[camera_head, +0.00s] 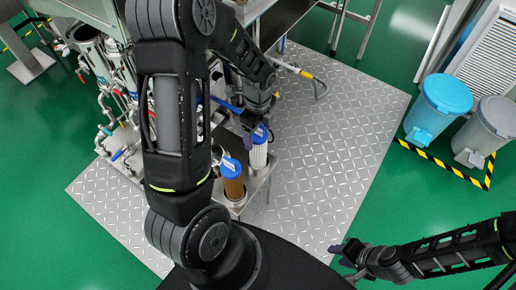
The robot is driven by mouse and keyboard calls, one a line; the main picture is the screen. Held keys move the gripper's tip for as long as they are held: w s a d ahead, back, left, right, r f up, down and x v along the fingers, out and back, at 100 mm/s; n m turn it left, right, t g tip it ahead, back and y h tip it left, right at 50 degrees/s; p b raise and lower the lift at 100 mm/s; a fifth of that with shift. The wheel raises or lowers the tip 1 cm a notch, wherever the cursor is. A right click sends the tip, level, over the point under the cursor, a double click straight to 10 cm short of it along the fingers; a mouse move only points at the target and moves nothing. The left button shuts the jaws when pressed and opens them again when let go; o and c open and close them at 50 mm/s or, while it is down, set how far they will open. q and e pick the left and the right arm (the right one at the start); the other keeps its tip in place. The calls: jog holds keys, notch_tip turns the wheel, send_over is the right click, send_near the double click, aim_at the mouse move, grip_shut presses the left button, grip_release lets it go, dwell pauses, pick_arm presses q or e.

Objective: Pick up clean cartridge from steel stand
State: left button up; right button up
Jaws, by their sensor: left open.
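A white cartridge with a blue cap (259,156) stands upright on the small steel stand (262,182). A brown cartridge with a blue cap (232,185) stands beside it, nearer and to the left. My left gripper (252,130) is open and points down at the white cartridge's cap. Its fingers overlap the cap in the picture, and I cannot tell whether they touch it. My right gripper (345,260) is at the lower right, away from the stand. Its jaws are too small to read.
Steel machinery with pipes and valves (108,95) stands left of the stand. A hose with a yellow fitting (305,76) lies behind. A blue bin (439,105) and a grey bin (488,130) stand at the right. The patterned metal floor plate (335,150) is mostly clear on the right.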

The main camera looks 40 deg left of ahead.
pick_arm(q)
jog(key=shift+c, duration=0.4)
grip_shut()
dwell(0.8)
